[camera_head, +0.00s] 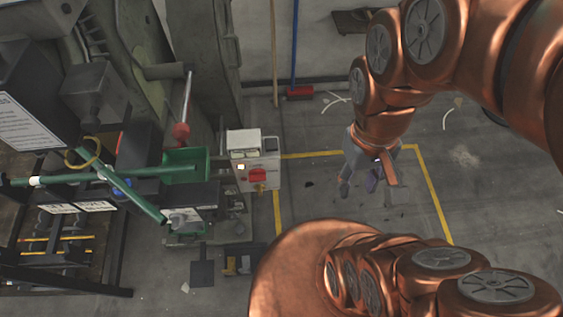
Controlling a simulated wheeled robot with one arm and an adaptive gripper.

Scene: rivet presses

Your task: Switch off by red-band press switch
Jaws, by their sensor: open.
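A pale control box (243,150) stands beside the green-fitted press (187,168) at the centre left. Its front face carries a red rotary switch (258,178), with a small lit button above it. I cannot make out a red band on the press; a red ball (181,131) sits at the end of its lever. My gripper (358,187) hangs from my copper arm to the right of the box, open and empty, pointing down. It is clearly apart from the switch, with bare floor showing between them.
Green bars and a dark machine (95,85) fill the left side. Yellow floor lines (433,193) frame a patch of clear grey floor beneath my gripper. A red-headed broom (299,92) leans at the back wall.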

